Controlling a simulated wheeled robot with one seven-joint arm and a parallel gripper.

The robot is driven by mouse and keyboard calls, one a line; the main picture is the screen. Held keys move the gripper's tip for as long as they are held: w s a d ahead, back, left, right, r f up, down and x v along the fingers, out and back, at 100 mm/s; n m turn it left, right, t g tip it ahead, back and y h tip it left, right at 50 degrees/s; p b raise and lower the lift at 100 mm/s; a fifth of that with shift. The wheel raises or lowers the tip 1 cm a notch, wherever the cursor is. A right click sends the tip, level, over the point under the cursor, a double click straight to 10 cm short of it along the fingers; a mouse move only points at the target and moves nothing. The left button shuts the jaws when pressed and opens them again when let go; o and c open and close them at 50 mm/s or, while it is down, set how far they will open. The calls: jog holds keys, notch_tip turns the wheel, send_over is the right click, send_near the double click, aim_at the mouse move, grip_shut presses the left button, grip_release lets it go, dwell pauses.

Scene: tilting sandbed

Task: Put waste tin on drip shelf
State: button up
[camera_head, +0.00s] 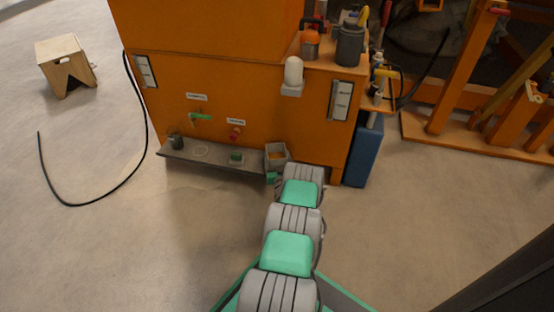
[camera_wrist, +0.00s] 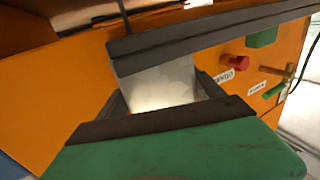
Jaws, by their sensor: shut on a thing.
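The waste tin (camera_head: 277,154) is a grey, square, open-topped box at the right end of the drip shelf in the head view. It looks upright; I cannot tell whether its base bears on the shelf. The drip shelf (camera_head: 217,160) is a long grey ledge low on the orange machine. In the wrist view, which is upside down, the pale tin (camera_wrist: 160,85) is between the dark fingers of my gripper (camera_wrist: 160,94), shut on it. It lies close against the dark shelf edge (camera_wrist: 230,30). My arm hides most of the gripper in the head view.
A dark cup (camera_head: 176,141) and a small green block (camera_head: 236,157) stand on the shelf, with a pale ring (camera_head: 200,151) between them. A green handle (camera_head: 201,117) and red knob (camera_head: 236,133) project above.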

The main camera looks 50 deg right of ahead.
jog(key=shift+f, duration=0.1)
jog(key=o, duration=1.7)
jog(key=shift+c, duration=0.2)
